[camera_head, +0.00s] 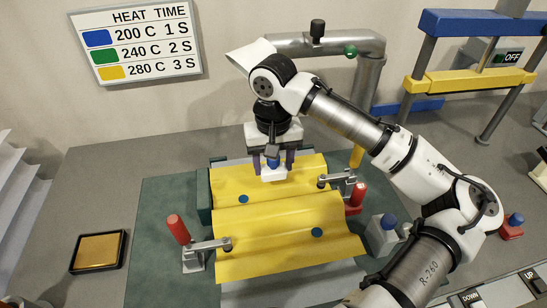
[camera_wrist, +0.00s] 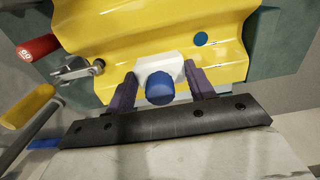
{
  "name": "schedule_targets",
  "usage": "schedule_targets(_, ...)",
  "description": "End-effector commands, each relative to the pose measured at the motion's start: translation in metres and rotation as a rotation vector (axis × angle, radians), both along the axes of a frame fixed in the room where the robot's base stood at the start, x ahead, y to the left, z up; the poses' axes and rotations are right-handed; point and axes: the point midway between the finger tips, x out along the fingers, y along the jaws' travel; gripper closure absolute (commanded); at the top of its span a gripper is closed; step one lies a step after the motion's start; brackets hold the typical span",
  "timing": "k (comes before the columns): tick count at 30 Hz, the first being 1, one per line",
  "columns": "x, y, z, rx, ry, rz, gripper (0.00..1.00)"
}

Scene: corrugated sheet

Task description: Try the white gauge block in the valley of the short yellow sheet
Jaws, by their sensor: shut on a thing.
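The white gauge block (camera_head: 273,173) with a blue knob is held between the purple fingers of my gripper (camera_head: 271,160). In the wrist view the block (camera_wrist: 160,66) sits between both fingers, over the sheet's edge area. It is over the far part of the yellow corrugated sheeting (camera_head: 300,182). I cannot tell whether the block touches the sheet. A nearer yellow corrugated piece (camera_head: 285,250) lies in front and seems to overlap the far one. Each piece has a blue dot. I cannot tell from the pictures which is the short sheet.
Red-handled clamps stand at the left (camera_head: 193,255) and right (camera_head: 342,182) of the sheets. A gold-topped tray (camera_head: 99,249) lies left. A blue-yellow press (camera_head: 470,80) stands back right.

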Motion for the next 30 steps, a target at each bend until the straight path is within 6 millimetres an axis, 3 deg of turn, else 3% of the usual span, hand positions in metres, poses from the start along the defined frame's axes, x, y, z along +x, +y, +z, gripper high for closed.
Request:
schedule_targets(15,0.000,0.000,-0.053,0.001,0.000,0.000,0.70)
schedule_targets(30,0.000,0.000,-0.066,0.000,0.000,0.000,0.70)
